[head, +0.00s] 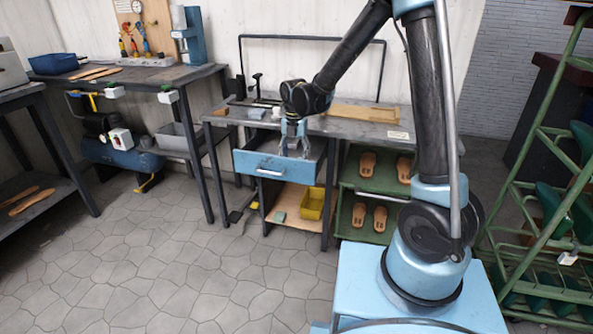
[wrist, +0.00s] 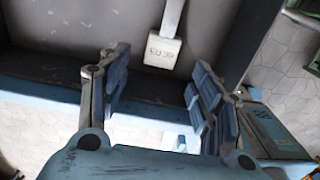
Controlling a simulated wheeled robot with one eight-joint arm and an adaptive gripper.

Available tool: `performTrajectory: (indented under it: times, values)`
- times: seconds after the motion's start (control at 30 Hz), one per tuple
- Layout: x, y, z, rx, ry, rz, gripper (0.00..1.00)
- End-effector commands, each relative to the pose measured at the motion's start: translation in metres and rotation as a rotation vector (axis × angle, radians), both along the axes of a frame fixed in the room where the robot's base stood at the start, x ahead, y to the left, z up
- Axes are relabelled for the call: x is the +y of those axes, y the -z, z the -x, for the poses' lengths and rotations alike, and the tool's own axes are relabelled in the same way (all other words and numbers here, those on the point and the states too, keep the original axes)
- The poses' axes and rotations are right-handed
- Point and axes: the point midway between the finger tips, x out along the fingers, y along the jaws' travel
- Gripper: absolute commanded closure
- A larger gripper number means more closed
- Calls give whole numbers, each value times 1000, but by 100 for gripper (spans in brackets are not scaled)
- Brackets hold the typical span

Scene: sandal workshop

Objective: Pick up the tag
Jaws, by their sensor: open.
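A small white tag (wrist: 163,50) with dark printing lies in the drawer (wrist: 70,40), in the upper middle of the wrist view. A pale strip runs up from it out of the frame. In the head view the open blue-fronted drawer (head: 262,165) is under the workbench, and the tag inside it cannot be made out. My gripper (head: 294,150) points down at the drawer. In the wrist view my gripper (wrist: 155,82) is open and empty, its blue-padded fingers apart, with the tag beyond the gap between their tips.
The workbench top (head: 360,128) is behind the drawer, with a wooden board (head: 362,113) and a white label (head: 398,135) on it. A green shelf (head: 350,180) with sandals stands right of the drawer. A yellow bin (head: 313,204) sits below. The floor in front is clear.

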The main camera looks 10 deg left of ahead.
Motion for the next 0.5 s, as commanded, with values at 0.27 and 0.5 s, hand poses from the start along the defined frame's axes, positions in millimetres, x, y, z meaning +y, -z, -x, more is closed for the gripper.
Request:
performTrajectory:
  times: [0.27,0.5]
  values:
    - [0,37,0,0,0,0,42]
    - [0,50,0,0,0,0,42]
